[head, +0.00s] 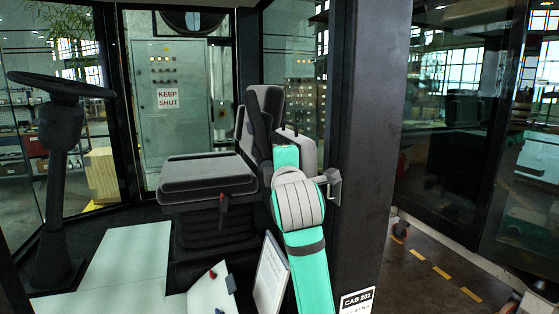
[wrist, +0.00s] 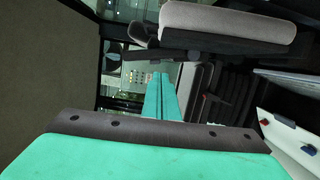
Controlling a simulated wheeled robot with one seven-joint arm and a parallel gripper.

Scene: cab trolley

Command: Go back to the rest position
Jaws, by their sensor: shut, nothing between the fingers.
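My gripper (wrist: 160,76) shows in the wrist view as two slim teal fingers side by side, shut with nothing between them. They point toward a grey cabinet with lights, blurred beyond glass. In the head view my teal arm rises from the bottom edge to beside the operator seat (head: 207,178); I cannot make out the fingertips there. The seat, grey and black, also shows turned on its side in the wrist view (wrist: 225,22).
A dark cab pillar (head: 367,130) stands close to the right of my arm. A steering wheel (head: 60,88) is at the left.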

